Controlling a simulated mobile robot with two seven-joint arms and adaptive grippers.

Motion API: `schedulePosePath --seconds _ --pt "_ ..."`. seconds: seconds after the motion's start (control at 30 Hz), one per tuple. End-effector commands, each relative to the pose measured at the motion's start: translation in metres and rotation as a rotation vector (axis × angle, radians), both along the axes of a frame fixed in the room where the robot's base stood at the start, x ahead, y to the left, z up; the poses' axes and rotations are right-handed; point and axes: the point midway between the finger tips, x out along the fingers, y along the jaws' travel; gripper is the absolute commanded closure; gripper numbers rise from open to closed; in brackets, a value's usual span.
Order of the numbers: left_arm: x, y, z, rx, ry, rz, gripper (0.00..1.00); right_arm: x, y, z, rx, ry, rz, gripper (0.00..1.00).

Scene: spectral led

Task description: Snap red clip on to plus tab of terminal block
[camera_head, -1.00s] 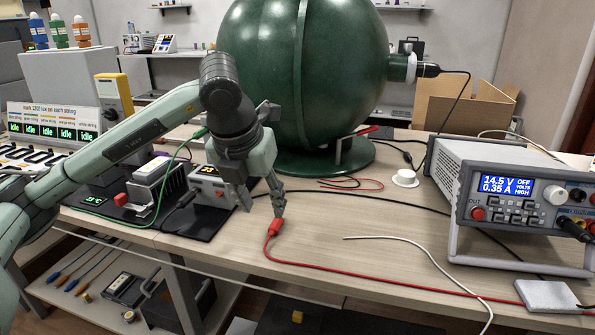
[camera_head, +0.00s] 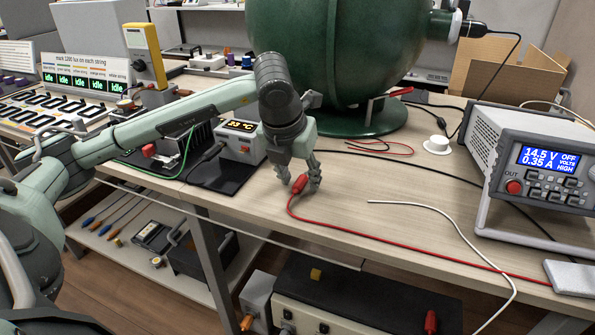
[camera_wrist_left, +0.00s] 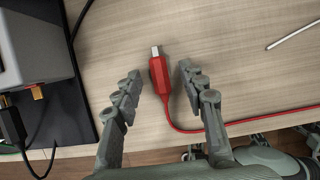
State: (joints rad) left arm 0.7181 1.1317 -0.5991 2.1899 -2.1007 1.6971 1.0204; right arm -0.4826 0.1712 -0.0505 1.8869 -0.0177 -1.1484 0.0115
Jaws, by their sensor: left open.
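The red clip (camera_head: 299,184) lies on the wooden bench near its front edge, with a red lead running off to the right. My left gripper (camera_head: 302,184) is over it, fingers pointing down. In the left wrist view the red clip (camera_wrist_left: 160,75) lies between the two fingers of my left gripper (camera_wrist_left: 158,85), with a gap on each side, so the gripper is open. The clip's metal tip points away from the gripper. I cannot make out a terminal block or its plus tab for certain.
A power supply (camera_head: 540,160) reading 14.5 V and OFF stands at the right. A large green sphere (camera_head: 345,50) stands behind on a round base. A small orange-display unit (camera_head: 240,140) is left of my gripper. A white wire (camera_head: 430,208) lies to the right.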

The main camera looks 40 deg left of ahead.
Motion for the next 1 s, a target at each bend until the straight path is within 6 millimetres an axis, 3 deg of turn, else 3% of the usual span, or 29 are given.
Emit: schedulePosePath --seconds 0.13,0.47,0.53,0.57,0.7,1.0 --pt "-0.0001 -0.0001 0.0001 0.0 0.0 0.0 0.6 -0.0001 0.0004 -0.0003 0.001 0.0 0.0 0.6" --pt "-0.0002 -0.0001 0.0002 0.0 0.001 0.0 1.0 -0.0002 0.0003 -0.0003 0.001 0.0 0.0 0.6" --pt "-0.0002 -0.0002 0.0003 0.0 0.001 0.0 1.0 -0.0002 0.0003 -0.0003 0.0 0.0 0.0 0.6" --pt "-0.0002 -0.0001 0.0003 0.0 0.001 0.0 0.86 -0.0002 0.0003 -0.0003 0.0 0.0 0.0 0.6" --pt "-0.0001 0.0 0.0004 0.0 0.001 0.0 1.0 -0.0002 0.0003 -0.0003 0.0 0.001 0.0 0.6" --pt "0.0 -0.0001 0.005 0.0 0.0 0.0 1.0 0.002 -0.0011 0.0038 -0.003 -0.003 0.0 0.6"
